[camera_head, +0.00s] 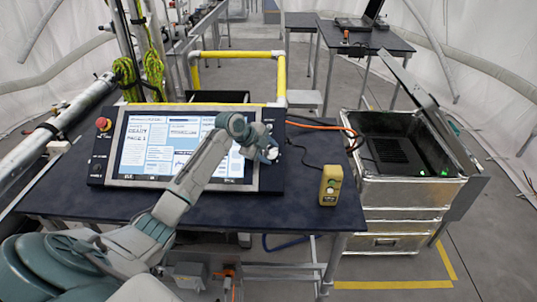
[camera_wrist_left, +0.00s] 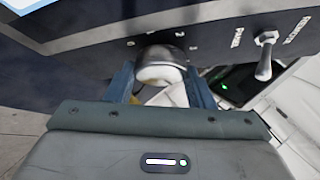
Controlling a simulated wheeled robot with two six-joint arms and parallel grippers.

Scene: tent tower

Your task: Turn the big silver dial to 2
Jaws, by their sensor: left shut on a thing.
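The big silver dial (camera_wrist_left: 160,66) sits on the dark face of the control panel (camera_head: 188,147). In the left wrist view it lies between the two blue-grey fingers of my left gripper (camera_wrist_left: 160,80), which is shut on it. Small white marks surround the dial, too small to read surely, so its setting cannot be told. In the head view my left gripper (camera_head: 268,153) is at the panel's right side and hides the dial. My right gripper is not in view.
A silver toggle switch (camera_wrist_left: 265,55) stands right of the dial. A red button (camera_head: 103,124) is on the panel's left. A yellow control box (camera_head: 330,185) stands on the dark table (camera_head: 300,212). An open metal case (camera_head: 400,190) is at the right, with an orange cable nearby.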

